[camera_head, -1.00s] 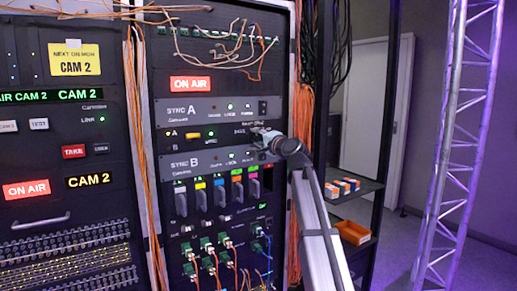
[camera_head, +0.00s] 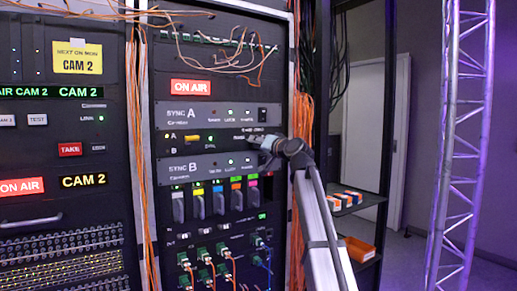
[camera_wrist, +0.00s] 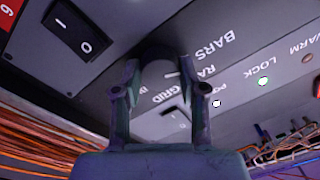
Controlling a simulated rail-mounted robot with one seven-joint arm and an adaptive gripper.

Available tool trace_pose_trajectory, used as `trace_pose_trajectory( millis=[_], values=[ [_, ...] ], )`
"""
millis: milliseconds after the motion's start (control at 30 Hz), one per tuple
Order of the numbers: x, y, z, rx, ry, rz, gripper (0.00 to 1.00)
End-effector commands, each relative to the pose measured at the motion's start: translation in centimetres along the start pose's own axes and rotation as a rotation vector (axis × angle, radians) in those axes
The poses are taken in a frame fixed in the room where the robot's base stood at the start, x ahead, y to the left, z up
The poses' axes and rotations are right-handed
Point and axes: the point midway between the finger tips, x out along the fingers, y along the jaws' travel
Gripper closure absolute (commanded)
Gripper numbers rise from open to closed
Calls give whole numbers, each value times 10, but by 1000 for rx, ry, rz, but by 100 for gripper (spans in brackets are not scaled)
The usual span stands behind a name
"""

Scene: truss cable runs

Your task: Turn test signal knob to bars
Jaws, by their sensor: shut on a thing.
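The test signal knob (camera_wrist: 158,70) is a dark round knob on a grey panel in the wrist view. The label BARS (camera_wrist: 215,45) is printed to its upper right, with GRID lower down and a partly hidden label between. A pale mark on the knob's right side seems to face the middle label, but its exact direction is hard to tell. My gripper (camera_wrist: 160,98) is shut on the knob, one finger on each side. In the head view my gripper (camera_head: 264,142) is at the rack, right of the strip between SYNC A and SYNC B; it hides the knob there.
A rocker switch (camera_wrist: 75,28) is close to the upper left of my gripper in the wrist view. Orange cables (camera_head: 298,130) hang along the rack's right edge. Patch leads (camera_head: 225,40) loop above. A shelf with an orange bin (camera_head: 358,249) and a truss (camera_head: 460,140) stand to the right.

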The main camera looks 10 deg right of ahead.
Motion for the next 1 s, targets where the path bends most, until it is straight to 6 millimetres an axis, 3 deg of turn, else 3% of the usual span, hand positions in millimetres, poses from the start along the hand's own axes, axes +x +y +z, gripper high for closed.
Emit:
trace_pose_trajectory(
  millis=[533, 567, 600, 633, 1000],
  values=[
    [1, -1, -3, -32, 3, 0, 93],
    [1, -1, -3, -31, 3, 0, 55],
    [1, -1, -2, -31, 2, -1, 41],
    [1, -1, -2, -31, 2, -1, 33],
    [-2, 0, -1, -30, 0, 0, 33]
  ],
)
